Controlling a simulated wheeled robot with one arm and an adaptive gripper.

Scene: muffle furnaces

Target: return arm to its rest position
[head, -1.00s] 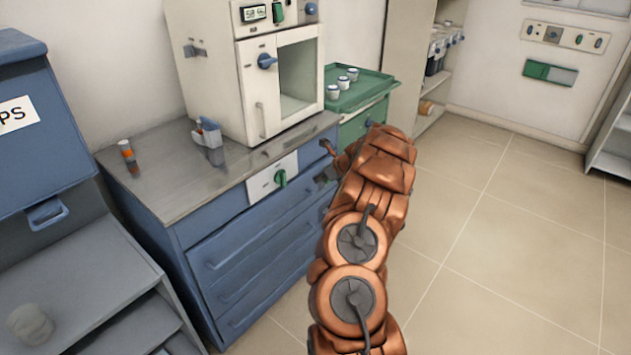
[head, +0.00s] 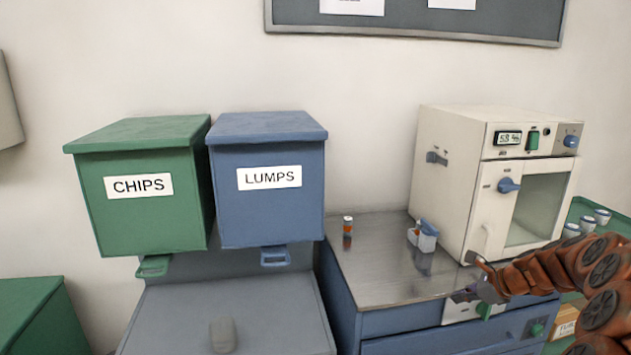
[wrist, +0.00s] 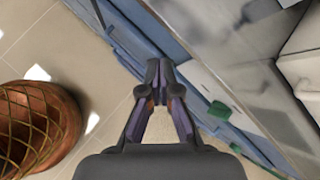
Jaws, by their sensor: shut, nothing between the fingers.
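My arm is copper-coloured and reaches in from the right edge in the head view. My gripper (head: 468,293) is in front of the blue bench's upper front edge, near a white switch panel with a green knob. The white furnace (head: 497,185) stands on the bench, behind and to the right of the gripper.
The steel bench top (head: 375,265) carries a small orange-capped vial (head: 347,226) and a white-and-blue item (head: 423,236). A green CHIPS bin (head: 140,185) and a blue LUMPS bin (head: 268,180) hang at the left. White cups (head: 602,216) sit on a green tray at the right.

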